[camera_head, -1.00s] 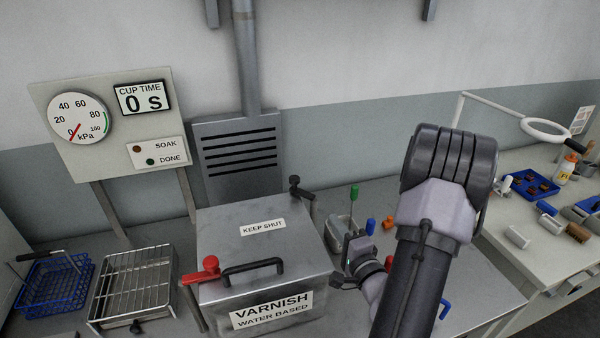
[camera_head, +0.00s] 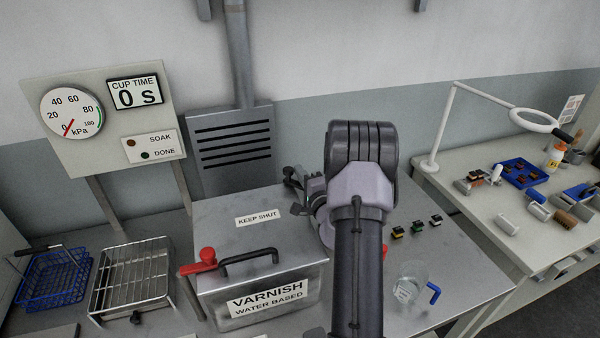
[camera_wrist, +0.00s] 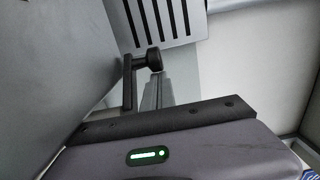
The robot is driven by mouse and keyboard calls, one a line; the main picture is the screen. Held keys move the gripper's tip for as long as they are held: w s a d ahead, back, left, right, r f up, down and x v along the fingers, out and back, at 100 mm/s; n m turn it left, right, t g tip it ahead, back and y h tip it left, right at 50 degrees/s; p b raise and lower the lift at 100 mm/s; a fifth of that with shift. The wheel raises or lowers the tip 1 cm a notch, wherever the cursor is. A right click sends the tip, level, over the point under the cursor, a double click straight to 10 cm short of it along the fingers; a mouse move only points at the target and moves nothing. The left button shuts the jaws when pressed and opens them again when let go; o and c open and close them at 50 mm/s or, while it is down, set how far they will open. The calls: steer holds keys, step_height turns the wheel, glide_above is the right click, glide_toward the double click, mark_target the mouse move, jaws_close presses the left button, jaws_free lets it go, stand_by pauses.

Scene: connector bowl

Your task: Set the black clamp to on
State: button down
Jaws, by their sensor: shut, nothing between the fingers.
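The black clamp (camera_head: 289,173) is at the back right corner of the grey varnish box (camera_head: 215,225). In the wrist view, the clamp's dark bar and round knob (camera_wrist: 153,58) stand just ahead of my fingers. My gripper (camera_head: 300,180) is at that corner, close beside the clamp, and my arm hides part of the box's right side. In the wrist view, my gripper (camera_wrist: 154,80) is shut and empty, its tips near the knob. I cannot tell whether they touch it. The red clamp (camera_head: 207,257) is at the box's left side.
A black handle (camera_head: 250,258) crosses the lid. A gauge panel (camera_head: 100,120) stands behind at left, showing 0 s. A wire rack (camera_head: 132,278) and a blue basket (camera_head: 55,275) are at left. A glass jug (camera_head: 410,282) and several small blocks (camera_head: 418,226) are at right.

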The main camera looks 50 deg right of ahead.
mark_target(287, 174)
steer(key=shift+w+d, duration=0.1)
steer(key=shift+w, duration=0.1)
steer(key=shift+a+n+t+y+b, duration=0.25)
steer(key=shift+n+y+b, duration=0.25)
steer(key=shift+y+b, duration=0.25)
steer(key=y+b, duration=0.1)
steer(key=n+y+b, duration=0.1)
steer(key=n+t+y+b, duration=0.1)
steer(key=shift+a+f, duration=0.25)
steer(key=shift+a, duration=0.1)
steer(key=a+b, duration=0.1)
steer(key=b, duration=0.2)
steer(key=shift+b, duration=0.4)
steer(key=shift+s+a+n+y+b, duration=0.2)
steer(key=shift+n+y+b, duration=0.6)
steer(key=shift+y, duration=0.25)
steer(key=b, duration=0.1)
steer(key=a+b, duration=0.1)
steer(key=b, duration=0.1)
steer(key=shift+s+r, duration=0.2)
steer(key=shift+r, duration=0.1)
